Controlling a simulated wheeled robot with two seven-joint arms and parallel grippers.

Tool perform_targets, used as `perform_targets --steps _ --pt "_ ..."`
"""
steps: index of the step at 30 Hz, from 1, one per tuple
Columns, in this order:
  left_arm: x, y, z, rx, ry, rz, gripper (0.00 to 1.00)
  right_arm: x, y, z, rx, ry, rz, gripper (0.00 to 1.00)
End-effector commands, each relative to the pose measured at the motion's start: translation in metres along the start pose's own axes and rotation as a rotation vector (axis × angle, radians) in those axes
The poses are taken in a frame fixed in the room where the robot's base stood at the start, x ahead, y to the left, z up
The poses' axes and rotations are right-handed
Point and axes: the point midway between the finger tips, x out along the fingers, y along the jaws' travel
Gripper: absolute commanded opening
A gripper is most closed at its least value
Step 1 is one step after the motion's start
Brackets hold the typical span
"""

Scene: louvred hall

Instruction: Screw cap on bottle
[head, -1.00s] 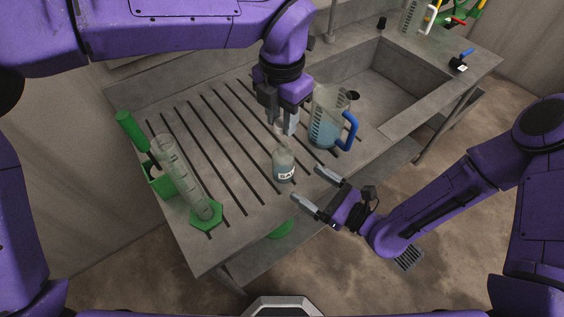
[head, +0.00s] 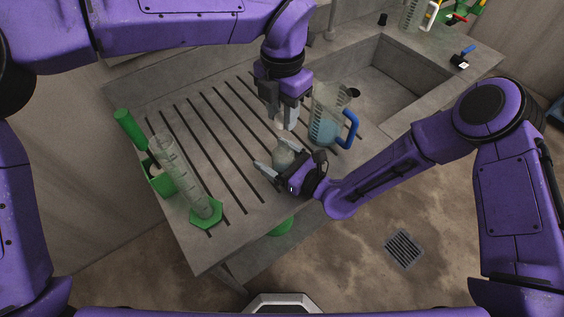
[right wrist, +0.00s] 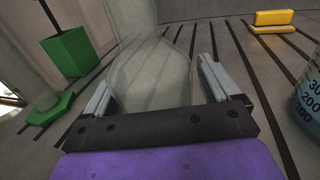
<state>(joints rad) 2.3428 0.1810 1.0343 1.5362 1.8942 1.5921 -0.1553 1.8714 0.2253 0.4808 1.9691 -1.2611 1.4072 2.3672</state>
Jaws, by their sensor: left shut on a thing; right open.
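The clear bottle (head: 282,155) stands upright on the ribbed drainboard and is partly hidden by my right gripper in the head view. In the right wrist view the see-through bottle (right wrist: 150,75) fills the space between the two fingers. My right gripper (head: 279,163) is open, with one finger on each side of the bottle; contact is not clear. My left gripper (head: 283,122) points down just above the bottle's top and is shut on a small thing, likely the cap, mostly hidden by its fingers. Whether the cap touches the neck cannot be told.
A measuring jug (head: 325,118) with a blue handle stands close right of my left gripper. A tall cylinder (head: 180,172) on a green foot and a green brush holder (head: 163,184) stand at left. A yellow block (right wrist: 275,20) shows in the wrist view. The sink (head: 385,85) is beyond.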

Motion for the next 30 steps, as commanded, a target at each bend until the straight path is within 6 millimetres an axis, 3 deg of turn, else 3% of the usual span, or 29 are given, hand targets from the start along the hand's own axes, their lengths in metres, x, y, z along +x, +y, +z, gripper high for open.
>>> perform_targets --steps 2,9,12,21,30 --pt "0.0 0.0 0.0 0.0 0.0 0.0 0.07 0.0 0.0 0.0 0.0 0.0 0.0 0.86" --pt "0.0 -0.001 0.0 0.002 0.0 0.0 0.07 -0.001 0.0 0.0 0.0 0.0 -0.001 0.09" --pt "0.005 0.0 0.0 0.001 0.002 0.0 0.07 -0.001 0.0 0.0 0.0 0.0 -0.001 0.08" --pt "0.047 0.0 0.002 0.001 0.002 -0.003 0.07 -0.001 0.0 0.0 0.0 0.0 0.0 0.08" --pt "0.05 0.0 0.002 0.0 0.0 -0.001 0.07 -0.001 0.0 0.0 0.0 0.001 0.001 0.08"
